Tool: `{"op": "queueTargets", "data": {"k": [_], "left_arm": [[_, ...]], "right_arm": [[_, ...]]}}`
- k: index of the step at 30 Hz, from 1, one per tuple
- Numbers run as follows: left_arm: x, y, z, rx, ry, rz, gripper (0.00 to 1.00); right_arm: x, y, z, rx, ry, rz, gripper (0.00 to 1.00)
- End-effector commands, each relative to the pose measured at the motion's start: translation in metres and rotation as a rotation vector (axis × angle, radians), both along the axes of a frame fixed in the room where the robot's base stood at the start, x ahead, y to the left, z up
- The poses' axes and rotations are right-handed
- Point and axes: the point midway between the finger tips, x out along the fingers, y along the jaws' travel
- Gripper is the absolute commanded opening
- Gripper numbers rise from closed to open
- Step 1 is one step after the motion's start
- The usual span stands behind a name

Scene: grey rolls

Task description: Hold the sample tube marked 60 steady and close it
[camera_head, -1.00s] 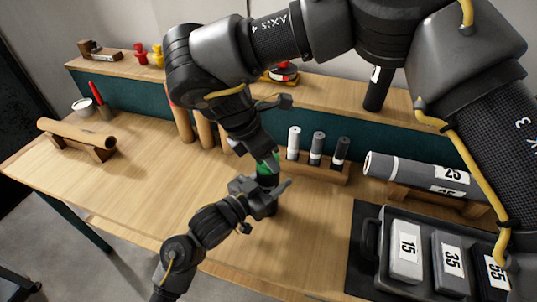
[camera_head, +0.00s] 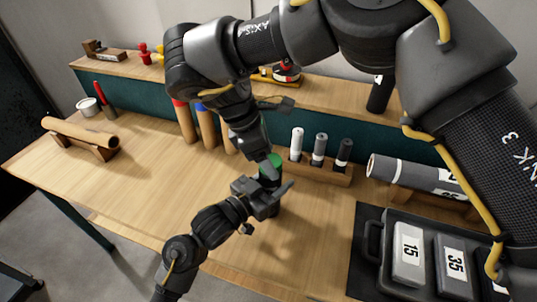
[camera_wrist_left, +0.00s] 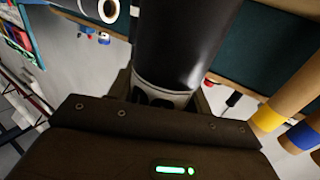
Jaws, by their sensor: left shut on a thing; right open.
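The sample tube (camera_wrist_left: 185,45) is a dark cylinder in the left wrist view, with a white label whose dark digits are mostly hidden by my left gripper. In the head view my left gripper (camera_head: 268,190) is shut around the tube's body above the table; part of the tube shows below the jaws. A green cap (camera_head: 275,160) shows at the tube's upper end. My right gripper (camera_head: 264,154) points down at the cap, open, its fingers beside it. Whether the cap is fully seated cannot be told. The number on the tube cannot be read.
A wooden rack (camera_head: 325,172) with three small tubes stands close behind. Grey rolls (camera_head: 420,175) lie on a cradle at right. A dark tray (camera_head: 372,240) holds numbered blocks. A brown roll (camera_head: 80,133) rests at left. The table's left middle is clear.

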Motion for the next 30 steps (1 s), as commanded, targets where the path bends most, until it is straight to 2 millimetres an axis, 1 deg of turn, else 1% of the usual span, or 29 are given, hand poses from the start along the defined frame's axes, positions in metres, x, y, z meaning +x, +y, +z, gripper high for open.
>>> {"op": "queueTargets", "data": {"k": [6,10,13,19,21,23,27,29,30], "left_arm": [[0.0,0.0,0.0,0.001,0.001,-0.001,0.0],[0.0,0.0,0.0,0.001,0.001,-0.001,0.0],[0.0,0.0,0.0,0.0,0.0,-0.001,0.0],[0.0,0.0,0.0,0.0,0.0,-0.001,0.0],[0.0,0.0,0.0,0.0,0.0,-0.001,0.0],[0.0,0.0,0.0,0.0,0.0,-0.001,0.0],[0.0,0.0,0.0,0.0,0.0,-0.001,0.0],[0.0,0.0,0.0,0.0,0.0,-0.001,0.0],[0.0,0.0,0.0,0.0,0.0,-0.001,0.0]], "right_arm": [[0.001,0.0,0.028,0.0,-0.006,-0.001,0.69],[0.001,0.0,0.04,0.0,-0.004,-0.001,0.69],[0.001,0.0,0.043,0.0,-0.002,0.0,0.69],[0.0,0.0,0.044,0.0,-0.002,0.001,0.69],[0.0,0.0,0.043,0.0,-0.001,0.0,0.65],[0.001,-0.002,0.042,0.004,0.004,-0.005,0.65],[0.002,-0.008,0.044,0.071,0.048,-0.026,0.65],[0.001,-0.01,0.046,0.126,0.094,0.021,0.65],[0.0,-0.01,0.048,0.154,0.13,0.104,0.65]]}}
